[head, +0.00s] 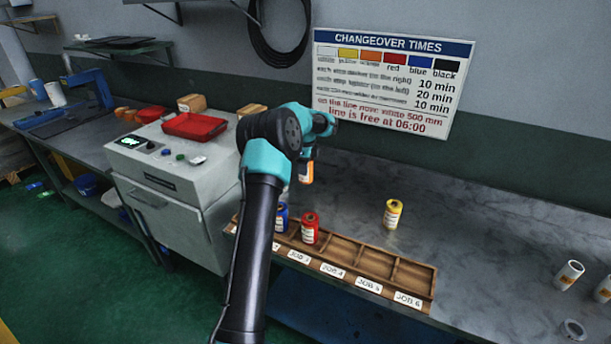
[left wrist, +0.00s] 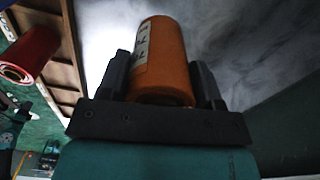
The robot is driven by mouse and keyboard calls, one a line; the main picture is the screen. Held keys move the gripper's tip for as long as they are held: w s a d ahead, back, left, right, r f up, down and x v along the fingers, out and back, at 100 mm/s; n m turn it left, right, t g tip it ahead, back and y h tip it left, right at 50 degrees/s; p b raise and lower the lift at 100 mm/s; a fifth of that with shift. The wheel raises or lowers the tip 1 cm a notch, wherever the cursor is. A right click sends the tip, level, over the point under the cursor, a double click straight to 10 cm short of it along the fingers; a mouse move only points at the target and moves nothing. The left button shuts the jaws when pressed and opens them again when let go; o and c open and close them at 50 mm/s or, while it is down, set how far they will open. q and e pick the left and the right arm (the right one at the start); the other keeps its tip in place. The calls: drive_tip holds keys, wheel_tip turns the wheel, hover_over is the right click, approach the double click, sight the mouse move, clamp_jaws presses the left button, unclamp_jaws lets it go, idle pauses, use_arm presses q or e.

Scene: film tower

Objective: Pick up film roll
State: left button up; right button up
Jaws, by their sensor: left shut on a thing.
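An orange film roll (left wrist: 165,62) with a white label is held between the two dark fingers of my left gripper (left wrist: 163,85), which is shut on it. In the head view the orange roll (head: 306,173) shows below the gripper, partly hidden by my arm, behind the wooden rack (head: 345,253). A red roll (head: 310,228) and a blue roll (head: 281,217) stand in rack compartments. A yellow roll (head: 393,213) stands on the grey table behind the rack. The right gripper does not show.
White rolls (head: 568,274) stand at the table's right side. A grey machine (head: 170,175) with a red tray (head: 195,126) on top stands left of the rack. The rack's right compartments are empty. A changeover board (head: 390,83) hangs on the wall. The table between the yellow and white rolls is clear.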

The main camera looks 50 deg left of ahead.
use_arm(q)
drive_tip(key=shift+r, duration=0.5)
